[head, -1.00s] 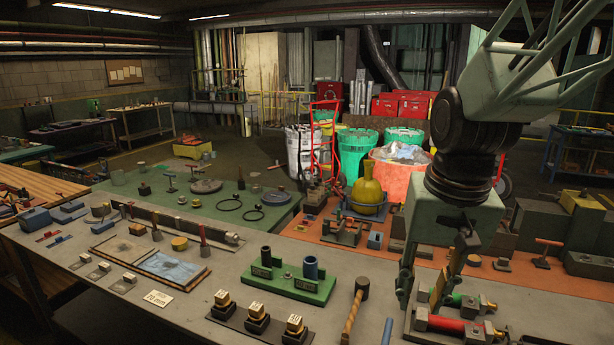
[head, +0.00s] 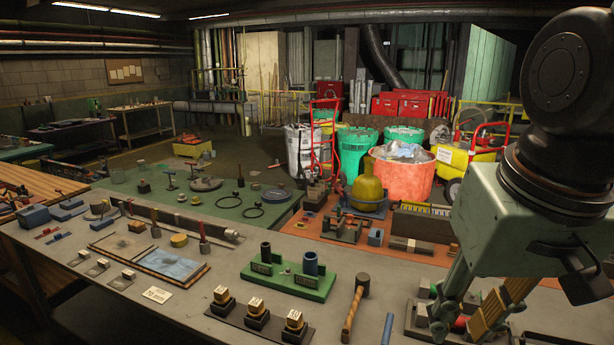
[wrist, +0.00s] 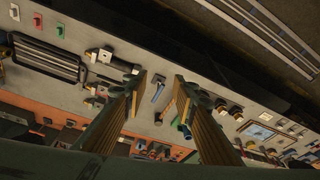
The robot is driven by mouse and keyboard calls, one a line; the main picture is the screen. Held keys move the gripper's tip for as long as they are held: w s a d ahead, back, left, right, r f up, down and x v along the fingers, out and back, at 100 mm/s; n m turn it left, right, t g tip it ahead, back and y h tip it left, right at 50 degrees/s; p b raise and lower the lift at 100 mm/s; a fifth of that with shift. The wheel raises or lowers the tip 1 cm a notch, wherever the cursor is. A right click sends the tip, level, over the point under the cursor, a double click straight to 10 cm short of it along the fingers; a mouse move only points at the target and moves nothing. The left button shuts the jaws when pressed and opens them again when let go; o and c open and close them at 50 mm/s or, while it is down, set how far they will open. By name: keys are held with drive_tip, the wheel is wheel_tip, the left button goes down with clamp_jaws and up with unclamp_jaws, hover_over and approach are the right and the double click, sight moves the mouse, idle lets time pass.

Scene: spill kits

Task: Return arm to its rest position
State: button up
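My gripper (wrist: 162,84) is open in the wrist view. Its two fingers stand apart, with tan inner pads, and nothing is held between them. The grey bench lies below, beyond the fingertips. In the head view my gripper (head: 468,322) hangs at the lower right, fingers pointing down, above the right part of the grey bench (head: 215,300). My arm fills the right side of that view and hides the things behind it. Some red and green parts show only partly around the fingers.
A wooden mallet (head: 355,306) lies left of my gripper, beside a green two-socket stand (head: 290,279) and a dark block rack (head: 230,320). A yellow flask (head: 368,192) stands on the orange mat farther back. A yellow cart (head: 455,158) stands behind the bench.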

drive_tip(key=s+b, duration=0.1)
drive_tip(key=s, duration=0.7)
drive_tip(key=shift+r+n+t, duration=0.2)
drive_tip(key=shift+n+t, duration=0.2)
idle(1.6)
